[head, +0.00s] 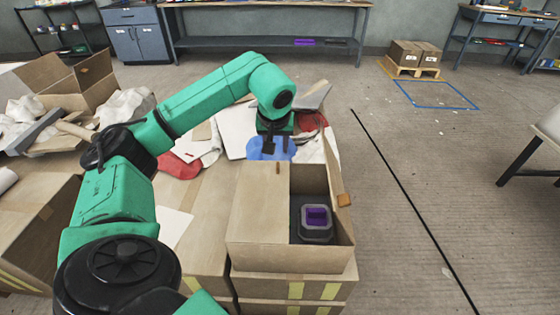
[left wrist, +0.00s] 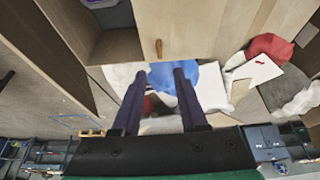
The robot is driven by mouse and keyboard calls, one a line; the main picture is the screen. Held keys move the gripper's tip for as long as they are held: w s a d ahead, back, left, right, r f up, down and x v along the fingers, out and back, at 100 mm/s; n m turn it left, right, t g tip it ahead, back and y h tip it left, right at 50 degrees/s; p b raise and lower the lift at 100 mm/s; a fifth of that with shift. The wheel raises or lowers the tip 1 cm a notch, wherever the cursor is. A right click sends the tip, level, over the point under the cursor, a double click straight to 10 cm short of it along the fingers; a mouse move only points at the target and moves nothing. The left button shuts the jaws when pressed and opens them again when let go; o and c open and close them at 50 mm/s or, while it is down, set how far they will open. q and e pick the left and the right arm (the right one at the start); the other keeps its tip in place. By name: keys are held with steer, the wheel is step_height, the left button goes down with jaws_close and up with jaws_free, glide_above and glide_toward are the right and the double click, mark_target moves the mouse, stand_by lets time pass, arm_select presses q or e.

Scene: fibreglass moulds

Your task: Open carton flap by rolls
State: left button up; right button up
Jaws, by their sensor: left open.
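A brown carton (head: 290,258) stands on other boxes at the lower middle of the head view. Its left flap (head: 258,205) lies closed, with a small orange-brown tab (head: 278,168) near its far edge. Its right flap (head: 335,160) stands up, with a similar tab (head: 344,200). A dark grey container with a purple top (head: 316,218) sits inside the uncovered right half. My left gripper (head: 277,150) is open and empty, pointing down just beyond the carton's far edge. In the left wrist view its spread fingers (left wrist: 160,78) are short of the closed flap's tab (left wrist: 158,48). My right gripper is out of view.
Behind the carton lie a blue piece (head: 268,147), red cloth (head: 180,165) and white sheets. An open box (head: 70,85) with crumpled material stands at the left. Floor right of the carton is clear up to a table (head: 535,150).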

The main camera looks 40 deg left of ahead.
arm_select(q)
glide_toward(278, 165)
steer(key=shift+x, duration=1.25)
steer(key=x, duration=0.6)
steer(key=shift+a+f+b, duration=0.15)
steer(key=shift+f+b, duration=0.15)
steer(key=shift+f, duration=0.05)
jaws_close()
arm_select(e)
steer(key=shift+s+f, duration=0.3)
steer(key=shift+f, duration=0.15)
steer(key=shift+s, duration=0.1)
